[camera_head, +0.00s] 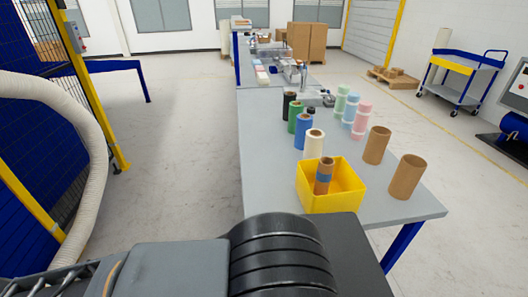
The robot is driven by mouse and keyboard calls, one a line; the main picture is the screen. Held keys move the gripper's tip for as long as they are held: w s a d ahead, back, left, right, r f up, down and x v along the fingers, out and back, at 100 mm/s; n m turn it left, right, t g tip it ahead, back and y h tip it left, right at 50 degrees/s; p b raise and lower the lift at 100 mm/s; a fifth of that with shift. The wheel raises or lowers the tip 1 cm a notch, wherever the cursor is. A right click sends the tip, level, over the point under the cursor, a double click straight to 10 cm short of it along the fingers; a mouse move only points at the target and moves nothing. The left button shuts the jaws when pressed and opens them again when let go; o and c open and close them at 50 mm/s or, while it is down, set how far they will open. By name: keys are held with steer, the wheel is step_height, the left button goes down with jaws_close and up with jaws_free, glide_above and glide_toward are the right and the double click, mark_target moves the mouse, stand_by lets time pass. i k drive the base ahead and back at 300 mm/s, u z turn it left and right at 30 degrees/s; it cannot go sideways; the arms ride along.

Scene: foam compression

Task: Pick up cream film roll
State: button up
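The cream film roll (313,145) stands upright on the grey table (262,172), just behind the yellow bin (329,200). It is the nearest of a row of rolls, with a blue roll (302,132), a green roll (295,117) and a black roll (289,104) behind it. The bin's rear edge and the roll in it may hide its foot. My dark arm links cross the bottom of the view. My gripper does not show.
A brown roll with a blue band (323,177) stands in the bin. Two brown tubes (377,146) (406,178) stand at the right. Green and pink pastel stacks (359,120) stand behind. The table's left strip is clear. A hose (92,130) curves at far left.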

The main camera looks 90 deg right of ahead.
mark_target(315, 138)
steer(key=i, duration=0.9)
steer(key=z, duration=3.3)
steer(key=i, duration=0.5)
